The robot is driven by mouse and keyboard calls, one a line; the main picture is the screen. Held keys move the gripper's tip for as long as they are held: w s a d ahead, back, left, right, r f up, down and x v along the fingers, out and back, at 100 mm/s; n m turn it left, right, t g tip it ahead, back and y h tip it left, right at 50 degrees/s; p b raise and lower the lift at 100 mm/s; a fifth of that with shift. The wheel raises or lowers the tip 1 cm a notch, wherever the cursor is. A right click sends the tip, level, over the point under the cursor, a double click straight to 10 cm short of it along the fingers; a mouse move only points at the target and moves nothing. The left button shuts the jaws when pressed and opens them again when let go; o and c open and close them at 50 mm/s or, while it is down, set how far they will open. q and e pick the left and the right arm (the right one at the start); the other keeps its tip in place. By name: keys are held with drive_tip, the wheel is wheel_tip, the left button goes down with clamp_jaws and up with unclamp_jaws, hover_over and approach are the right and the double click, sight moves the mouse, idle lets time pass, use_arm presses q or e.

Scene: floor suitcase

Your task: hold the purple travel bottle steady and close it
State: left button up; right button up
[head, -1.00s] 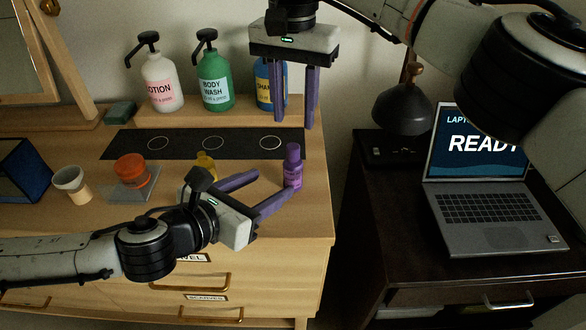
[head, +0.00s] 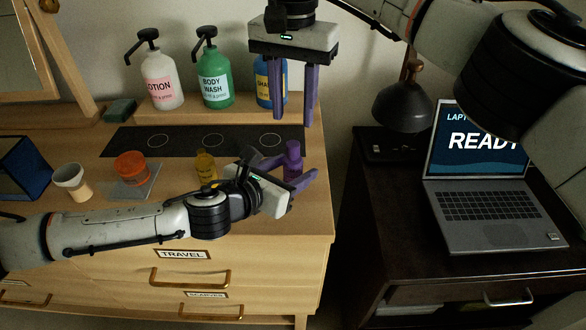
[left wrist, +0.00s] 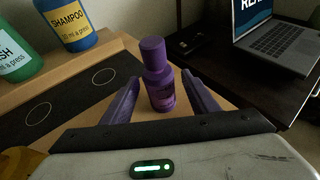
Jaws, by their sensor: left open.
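The purple travel bottle (head: 293,158) stands upright near the right edge of the dresser top, with a purple cap on it. I cannot tell whether the cap is tight. My left gripper (head: 296,172) is open, with its fingers on either side of the bottle. In the left wrist view the bottle (left wrist: 158,82) stands between the two purple fingers of the gripper (left wrist: 160,98), with gaps visible. My right gripper (head: 294,105) hangs fingers down above the back right of the dresser, in front of the shampoo bottle. Its fingers are apart with nothing between them.
A yellow bottle (head: 205,167) stands left of my left gripper. Lotion (head: 162,82), body wash (head: 215,82) and shampoo (head: 263,85) bottles stand on the back shelf. A dark mat (head: 180,142) lies before them. A laptop (head: 485,205) sits on the dark table at right.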

sight(293, 143)
use_arm(q)
drive_tip(key=shift+w, duration=0.15)
drive_tip(key=shift+c, duration=0.2)
clamp_jaws()
idle(0.6)
use_arm(e)
drive_tip(key=shift+f, duration=4)
